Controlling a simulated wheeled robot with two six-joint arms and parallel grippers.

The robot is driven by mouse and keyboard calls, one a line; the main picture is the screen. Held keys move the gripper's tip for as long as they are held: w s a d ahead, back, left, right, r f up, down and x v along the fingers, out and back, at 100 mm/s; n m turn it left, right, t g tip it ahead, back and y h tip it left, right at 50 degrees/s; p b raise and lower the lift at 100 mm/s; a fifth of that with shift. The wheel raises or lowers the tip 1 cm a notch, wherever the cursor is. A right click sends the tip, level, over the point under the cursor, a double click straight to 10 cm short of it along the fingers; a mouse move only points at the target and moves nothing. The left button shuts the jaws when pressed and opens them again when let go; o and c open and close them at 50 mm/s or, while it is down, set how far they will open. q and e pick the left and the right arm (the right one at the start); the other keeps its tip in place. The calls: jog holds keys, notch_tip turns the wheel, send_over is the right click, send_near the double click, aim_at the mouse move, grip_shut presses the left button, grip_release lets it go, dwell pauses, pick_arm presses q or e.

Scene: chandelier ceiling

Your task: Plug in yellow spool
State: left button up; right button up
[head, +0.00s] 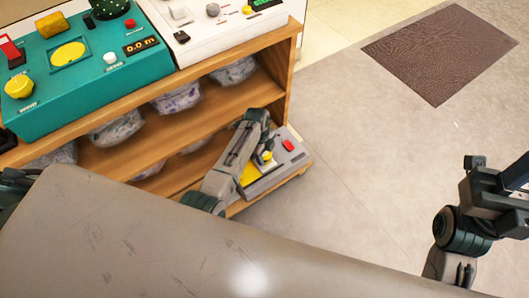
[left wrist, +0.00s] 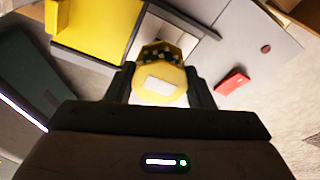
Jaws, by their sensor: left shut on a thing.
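The yellow spool (left wrist: 160,85) sits between the two fingers of my left gripper (left wrist: 160,92) in the left wrist view. The gripper is shut on it, and its white label faces the camera. In the head view the spool (head: 266,157) shows as a small yellow round under my left gripper (head: 264,152), just over a grey device (head: 290,160) on the low shelf. The device has a yellow panel (head: 249,175) and a red switch (head: 288,145). I cannot tell whether the spool is seated in it. My right arm is at the right edge; its fingers are not clear.
A wooden shelf unit (head: 285,75) carries a teal console (head: 95,75) and a white console (head: 205,38) on top. Wrapped bundles (head: 175,97) fill the middle shelf. Open floor (head: 370,170) lies to the right, with a brown mat (head: 440,52).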

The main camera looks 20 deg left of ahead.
pick_arm(q)
jog(key=shift+r, duration=0.1)
dwell(0.6)
jog(key=shift+p, duration=0.35)
jog(key=shift+f+b, duration=0.3)
jog(key=shift+f, duration=0.35)
dwell(0.6)
jog(key=o, duration=1.5)
